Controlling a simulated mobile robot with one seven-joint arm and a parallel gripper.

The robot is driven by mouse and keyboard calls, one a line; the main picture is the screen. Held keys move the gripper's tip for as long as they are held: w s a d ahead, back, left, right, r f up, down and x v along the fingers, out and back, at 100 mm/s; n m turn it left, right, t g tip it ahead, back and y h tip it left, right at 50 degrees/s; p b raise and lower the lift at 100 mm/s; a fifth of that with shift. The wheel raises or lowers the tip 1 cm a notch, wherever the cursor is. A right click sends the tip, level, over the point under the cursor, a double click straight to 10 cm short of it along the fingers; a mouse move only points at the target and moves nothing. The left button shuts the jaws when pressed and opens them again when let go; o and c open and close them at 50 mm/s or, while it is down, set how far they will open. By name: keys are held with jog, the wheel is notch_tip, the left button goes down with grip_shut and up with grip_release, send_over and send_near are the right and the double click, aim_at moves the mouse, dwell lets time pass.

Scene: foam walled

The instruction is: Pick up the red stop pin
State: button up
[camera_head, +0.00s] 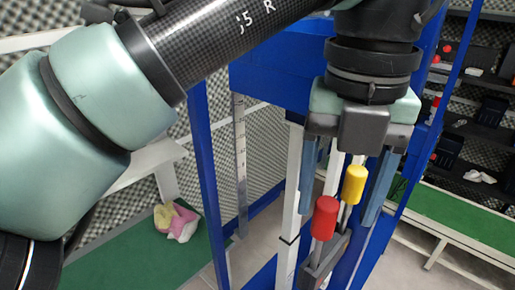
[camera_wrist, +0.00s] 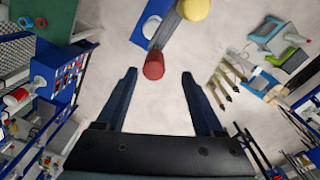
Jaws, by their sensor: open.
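The red stop pin (camera_head: 325,217) is a red cylinder standing upright on a grey metal holder (camera_head: 323,262). It also shows in the wrist view (camera_wrist: 154,66), close to the line between my fingertips and nearer the left one. A yellow pin (camera_head: 354,184) stands beside it, to the right and higher in the head view; it also shows in the wrist view (camera_wrist: 193,9). My gripper (camera_head: 339,217) points down, open and empty, with its blue fingers spread either side of the pins in the head view. In the wrist view my gripper (camera_wrist: 159,72) shows no contact with the red pin.
A blue frame (camera_head: 207,170) with posts and a top panel stands close around my gripper. A dark shelf (camera_head: 475,135) with small items is at the right. Pink and yellow cloths (camera_head: 178,222) lie on a green surface at the left.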

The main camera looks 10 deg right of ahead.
aim_at(320, 241)
jog(key=f, duration=0.2)
jog(key=w+f+b, duration=0.1)
jog(key=f, duration=0.1)
jog(key=shift+w+f+b, duration=0.1)
jog(key=shift+f+b, duration=0.15)
jog(key=shift+b, duration=0.15)
jog(key=shift+s+a+f+b, duration=0.1)
jog(key=shift+s+f+b, duration=0.2)
jog(key=shift+b, duration=0.35)
jog(key=shift+s+a+f+b, duration=0.1)
jog(key=shift+f+b, duration=0.25)
jog(key=shift+b, duration=0.25)
jog(key=shift+f+b, duration=0.35)
jog(key=shift+b, duration=0.2)
jog(key=shift+w+f+b, duration=0.25)
jog(key=shift+f+b, duration=0.3)
jog(key=shift+b, duration=0.1)
jog(key=shift+w+f+b, duration=0.2)
jog(key=shift+f+b, duration=0.35)
jog(key=shift+b, duration=0.05)
jog(key=shift+s+r, duration=0.1)
jog(key=shift+s, duration=0.1)
jog(key=shift+w, duration=0.1)
jog(key=c, duration=0.4)
grip_shut()
